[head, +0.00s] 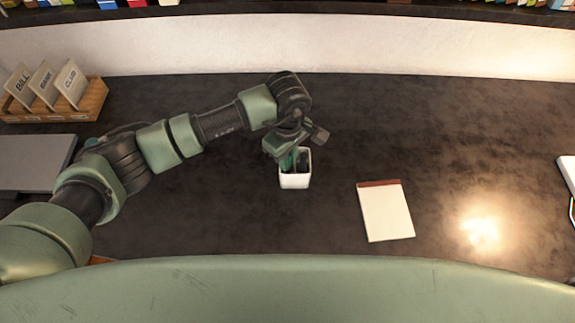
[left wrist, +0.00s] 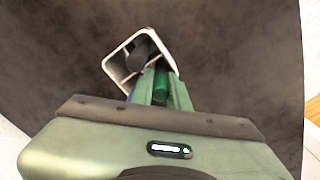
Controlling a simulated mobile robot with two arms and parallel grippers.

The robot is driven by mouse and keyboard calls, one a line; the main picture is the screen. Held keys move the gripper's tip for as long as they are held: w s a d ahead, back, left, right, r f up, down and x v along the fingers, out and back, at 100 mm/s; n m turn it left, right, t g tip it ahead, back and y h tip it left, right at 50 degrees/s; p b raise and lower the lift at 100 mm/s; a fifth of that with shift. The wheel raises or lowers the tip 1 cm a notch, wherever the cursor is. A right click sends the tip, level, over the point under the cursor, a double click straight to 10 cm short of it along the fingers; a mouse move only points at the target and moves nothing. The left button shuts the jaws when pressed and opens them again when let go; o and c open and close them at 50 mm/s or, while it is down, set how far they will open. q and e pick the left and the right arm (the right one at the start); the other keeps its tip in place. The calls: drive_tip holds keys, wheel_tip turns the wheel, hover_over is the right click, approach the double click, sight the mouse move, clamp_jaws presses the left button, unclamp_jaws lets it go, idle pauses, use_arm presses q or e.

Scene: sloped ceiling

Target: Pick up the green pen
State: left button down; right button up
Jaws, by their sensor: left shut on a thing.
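The green pen (left wrist: 162,86) stands in a white square pen cup (head: 295,182), together with dark pens. The cup also shows in the left wrist view (left wrist: 114,68), tilted in the picture. My left gripper (head: 296,156) reaches down over the cup from above. In the left wrist view its fingers (left wrist: 161,80) are closed around the green pen at the cup's opening. The pen's lower part is hidden inside the cup. My right gripper is in neither view.
A white notepad (head: 386,211) with a dark red top edge lies right of the cup. A wooden card holder (head: 92,98) and a grey laptop-like slab (head: 35,163) are at the left. The dark desk right of the notepad is mostly clear.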

use_arm(q)
wheel_tip(320, 180, up, 20)
drive_tip(key=b, duration=0.6)
